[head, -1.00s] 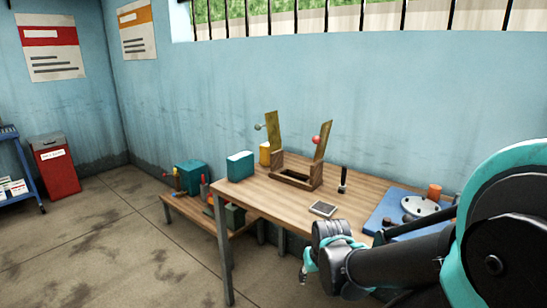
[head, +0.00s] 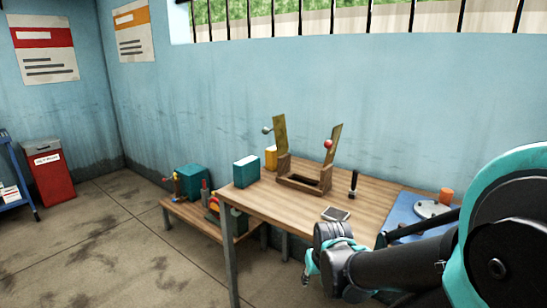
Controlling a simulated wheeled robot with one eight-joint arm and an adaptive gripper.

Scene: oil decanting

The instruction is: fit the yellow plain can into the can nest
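The yellow can (head: 271,158) stands upright on the wooden table, near its back left. The teal can stands in front of it on the left and the wooden frame is to its right; its lower part is partly hidden. The wooden frame, which looks like the can nest (head: 303,184), has an empty dark opening and two tall upright flaps, one with a red knob and one with a grey knob. My gripper (head: 309,278) is low at the table's front edge, well apart from the can and nest. Its fingers are mostly hidden by my wrist.
A teal can (head: 246,171) stands at the table's left edge. A dark-handled tool (head: 353,184) and a flat grey-topped item (head: 335,214) lie or stand right of the nest. A blue mat (head: 402,211) with parts is farther right. A low bench (head: 190,216) holds several items.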

